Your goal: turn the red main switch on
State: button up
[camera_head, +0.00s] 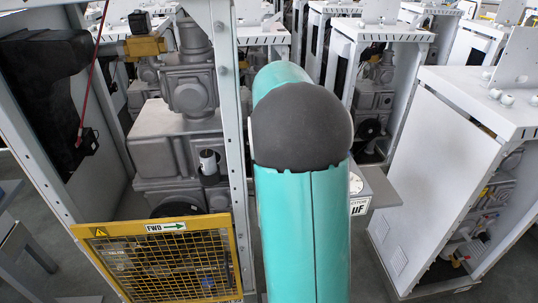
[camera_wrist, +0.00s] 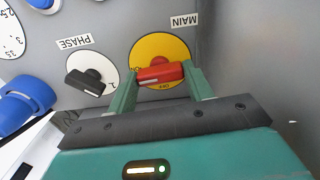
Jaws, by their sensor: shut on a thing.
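The red main switch (camera_wrist: 160,74) is a red bar handle on a round yellow plate (camera_wrist: 158,47), under an upside-down MAIN label in the wrist view. The handle lies nearly level across the picture. In the head view my teal arm hides the switch and the gripper.
A black PHASE knob (camera_wrist: 91,76) on a white dial sits close left of my gripper. A large blue knob (camera_wrist: 25,103) is farther left. In the head view a yellow mesh guard (camera_head: 165,262) and a white cabinet (camera_head: 435,165) flank my arm.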

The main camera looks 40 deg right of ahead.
jog(key=shift+m, duration=0.5)
jog(key=o, duration=1)
jog(key=shift+r, duration=0.1)
notch_tip(320, 180, up, 14)
jog(key=shift+f, duration=0.15)
jog(key=shift+s, duration=0.1)
